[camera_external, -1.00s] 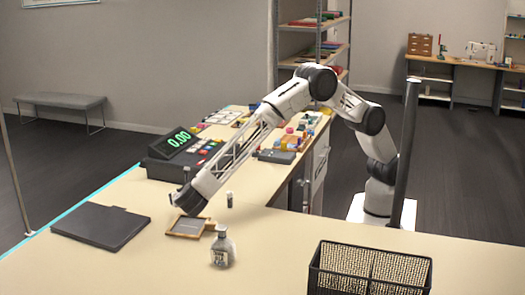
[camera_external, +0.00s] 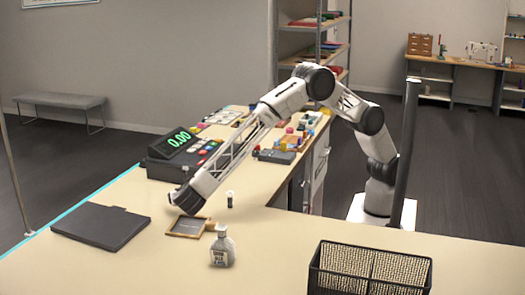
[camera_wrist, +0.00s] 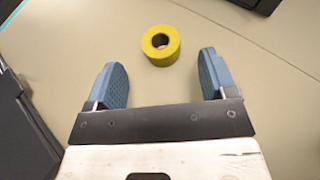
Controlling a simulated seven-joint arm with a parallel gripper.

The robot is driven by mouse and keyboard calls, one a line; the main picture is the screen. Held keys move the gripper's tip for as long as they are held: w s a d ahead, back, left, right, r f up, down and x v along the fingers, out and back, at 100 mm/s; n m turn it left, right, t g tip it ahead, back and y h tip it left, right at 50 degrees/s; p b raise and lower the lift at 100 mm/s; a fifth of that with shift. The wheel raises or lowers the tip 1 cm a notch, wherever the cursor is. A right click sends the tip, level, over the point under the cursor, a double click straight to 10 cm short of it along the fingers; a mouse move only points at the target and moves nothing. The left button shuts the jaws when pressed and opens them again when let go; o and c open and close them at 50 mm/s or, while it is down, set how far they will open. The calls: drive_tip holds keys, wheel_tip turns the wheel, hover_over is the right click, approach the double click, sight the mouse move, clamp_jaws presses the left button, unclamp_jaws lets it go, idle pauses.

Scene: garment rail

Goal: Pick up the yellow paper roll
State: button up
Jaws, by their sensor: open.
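The yellow paper roll (camera_wrist: 161,57) stands on end on the counter in the wrist view, its dark core hole facing up. My gripper (camera_wrist: 161,75) is open, with its two blue fingers apart on either side of and a little short of the roll. Nothing is between the fingers. In the external view my gripper (camera_external: 185,203) hangs low over the counter, and the roll is hidden there behind my arm.
A dark flat folder (camera_external: 100,225) lies to the left. A small framed board (camera_external: 188,228), a glass bottle (camera_external: 222,250) and a small vial (camera_external: 230,200) are close by. A cash register (camera_external: 180,155) stands behind. A black mesh basket (camera_external: 370,270) is at front right.

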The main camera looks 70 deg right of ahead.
drive_tip(key=shift+x, duration=2.55)
drive_tip(key=shift+d, duration=0.1)
drive_tip(key=c, duration=1)
drive_tip(key=shift+r, duration=0.1)
wheel_tip(320, 180, up, 18)
drive_tip(key=shift+f, duration=0.1)
